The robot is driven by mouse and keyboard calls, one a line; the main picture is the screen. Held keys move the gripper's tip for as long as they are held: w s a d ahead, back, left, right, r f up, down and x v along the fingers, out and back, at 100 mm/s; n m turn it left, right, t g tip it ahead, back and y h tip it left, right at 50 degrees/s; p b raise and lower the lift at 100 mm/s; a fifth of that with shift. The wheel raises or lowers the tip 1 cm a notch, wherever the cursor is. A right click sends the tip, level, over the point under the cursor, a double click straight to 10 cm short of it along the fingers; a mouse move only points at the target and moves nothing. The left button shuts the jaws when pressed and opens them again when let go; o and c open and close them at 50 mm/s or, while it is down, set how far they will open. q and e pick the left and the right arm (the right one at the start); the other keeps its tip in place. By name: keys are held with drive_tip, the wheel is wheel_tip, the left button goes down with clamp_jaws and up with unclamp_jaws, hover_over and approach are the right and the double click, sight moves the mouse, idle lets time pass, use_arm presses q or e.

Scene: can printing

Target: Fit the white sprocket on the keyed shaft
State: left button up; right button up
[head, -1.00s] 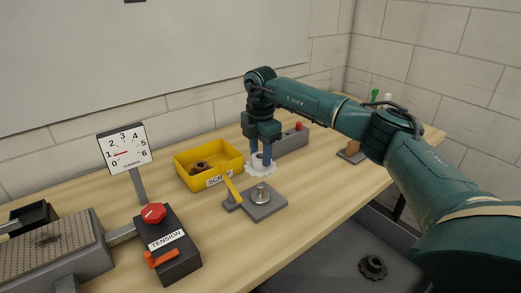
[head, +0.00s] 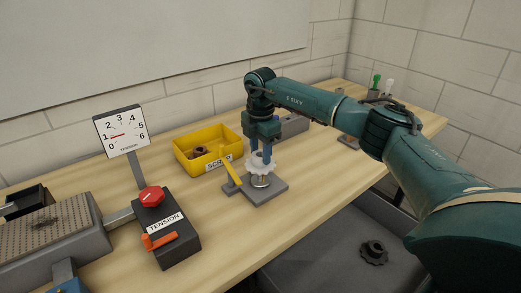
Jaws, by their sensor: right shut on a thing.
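The white sprocket (head: 263,168) is held in my right gripper (head: 262,157), which is shut on it and points down. The sprocket is over the keyed shaft (head: 261,182), a short metal post on a grey base plate (head: 272,192). The sprocket hides the shaft's top, so I cannot tell whether it is around the shaft or just above it. A yellow lever (head: 231,173) stands tilted at the plate's left side. My left gripper is not clearly visible; only a blue piece shows at the bottom left edge.
A yellow scrap bin (head: 190,167) with brown parts stands behind and left of the plate. A tension box (head: 165,228) with red knob and orange lever, and a dial (head: 122,130), are at left. A dark sprocket (head: 374,252) lies in a grey tray (head: 330,245) below the table.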

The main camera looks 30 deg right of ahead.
sight(260, 165)
idle(0.3)
drive_tip(key=shift+p, duration=0.35)
idle(0.4)
drive_tip(key=shift+p, duration=0.4)
idle(0.6)
drive_tip(key=shift+f, duration=0.15)
drive_tip(key=shift+f+b, duration=0.5)
drive_tip(key=shift+f, duration=0.35)
drive_tip(key=shift+f+b, duration=0.3)
drive_tip(key=shift+f, duration=0.3)
drive_tip(key=shift+f+b, duration=0.45)
drive_tip(key=shift+f, duration=0.5)
drive_tip(key=o, duration=1.1)
